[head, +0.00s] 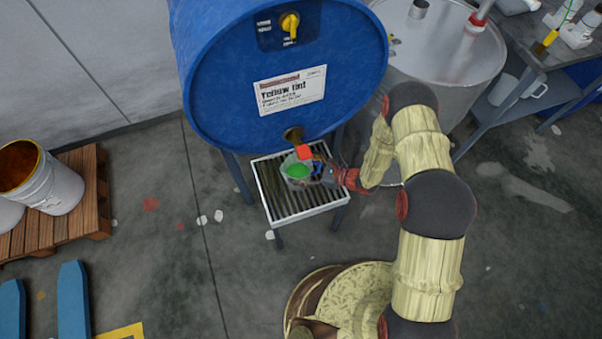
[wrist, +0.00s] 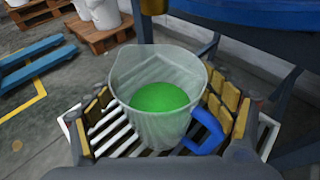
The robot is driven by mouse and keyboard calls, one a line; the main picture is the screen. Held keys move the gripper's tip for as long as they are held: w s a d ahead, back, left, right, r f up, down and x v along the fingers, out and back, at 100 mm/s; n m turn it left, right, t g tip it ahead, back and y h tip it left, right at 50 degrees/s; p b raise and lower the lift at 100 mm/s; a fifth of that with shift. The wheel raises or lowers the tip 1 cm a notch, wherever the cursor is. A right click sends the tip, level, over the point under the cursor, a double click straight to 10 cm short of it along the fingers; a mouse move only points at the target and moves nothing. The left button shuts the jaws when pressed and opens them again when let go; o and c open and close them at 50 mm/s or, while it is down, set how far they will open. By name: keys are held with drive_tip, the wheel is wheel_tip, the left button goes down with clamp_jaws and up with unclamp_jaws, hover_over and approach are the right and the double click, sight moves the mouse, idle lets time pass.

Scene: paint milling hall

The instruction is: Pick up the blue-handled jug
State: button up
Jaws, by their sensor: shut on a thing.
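The blue-handled jug (head: 297,172) is clear, with green liquid inside, and stands upright under the tap of the blue drum. In the wrist view the jug (wrist: 150,125) sits between my two yellow-padded fingers, its blue handle (wrist: 206,133) at the lower right. My gripper (head: 318,174) reaches it from the right in the head view and is shut on it. The jug is over the slatted drip tray (head: 326,206); I cannot tell whether its base touches the slats. The jug's underside is hidden.
The blue drum (head: 220,95), labelled yellow tint, overhangs the jug with its brass tap (head: 293,134) and red tap handle (head: 304,152) close above. A steel vessel (head: 450,60) and a workbench (head: 510,75) stand right. A pallet (head: 85,205) with buckets is left. Floor in front is mostly clear.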

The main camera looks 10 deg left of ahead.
drive_tip(key=shift+s+d+f, duration=0.1)
drive_tip(key=shift+s+f, duration=0.05)
drive_tip(key=c, duration=1)
drive_tip(key=shift+o, duration=0.2)
